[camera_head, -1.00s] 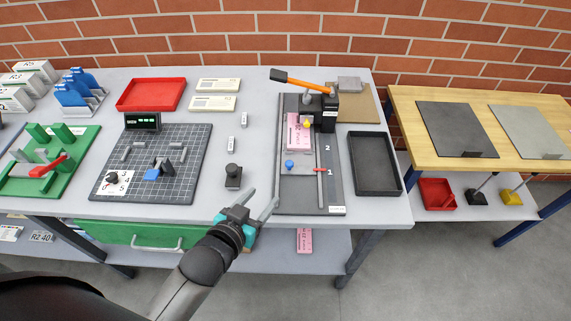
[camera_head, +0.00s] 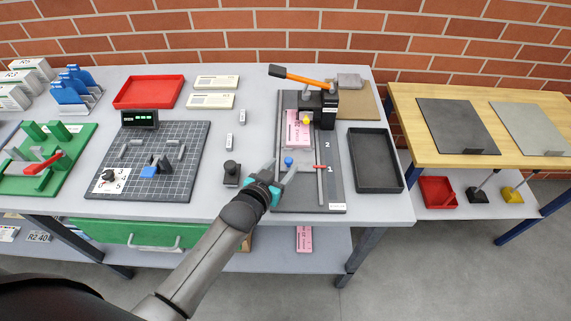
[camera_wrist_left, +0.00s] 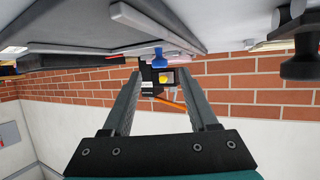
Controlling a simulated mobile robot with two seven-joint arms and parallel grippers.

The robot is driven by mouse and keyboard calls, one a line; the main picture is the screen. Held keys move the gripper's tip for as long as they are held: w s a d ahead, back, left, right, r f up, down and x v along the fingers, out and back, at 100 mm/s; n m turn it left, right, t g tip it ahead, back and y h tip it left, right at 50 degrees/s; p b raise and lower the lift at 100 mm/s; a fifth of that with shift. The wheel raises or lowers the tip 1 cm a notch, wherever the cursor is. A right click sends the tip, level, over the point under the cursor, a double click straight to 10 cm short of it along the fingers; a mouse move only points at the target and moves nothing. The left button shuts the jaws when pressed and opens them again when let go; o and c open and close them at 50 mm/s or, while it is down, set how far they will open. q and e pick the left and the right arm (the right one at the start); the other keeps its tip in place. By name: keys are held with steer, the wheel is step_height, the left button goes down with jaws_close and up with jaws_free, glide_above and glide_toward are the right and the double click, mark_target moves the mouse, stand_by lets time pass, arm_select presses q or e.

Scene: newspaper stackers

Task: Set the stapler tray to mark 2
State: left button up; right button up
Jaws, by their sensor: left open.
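The stapler (camera_head: 325,108) stands at the back of a dark base with an orange lever. Its sliding tray (camera_head: 296,149) lies on the base, holding a pink slip (camera_head: 298,128). The tray's blue knob (camera_head: 288,161) is at its near end. A red pointer (camera_head: 320,168) sits beside mark 1 (camera_head: 329,169); mark 2 (camera_head: 327,145) is farther back. My left gripper (camera_head: 284,168) is open and empty, its fingertips close to the knob. In the left wrist view the blue knob (camera_wrist_left: 158,57) appears between and beyond the fingertips; contact cannot be told.
A black knob on a block (camera_head: 232,172) stands just left of my gripper. A dark empty tray (camera_head: 376,186) lies right of the stapler base. A grey gridded board (camera_head: 180,178) is farther left. The table's front edge runs beneath my left arm.

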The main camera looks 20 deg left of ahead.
mark_target(288, 161)
arm_select(q)
steer(key=shift+x, duration=1.6)
jaws_close()
stand_by(0.3)
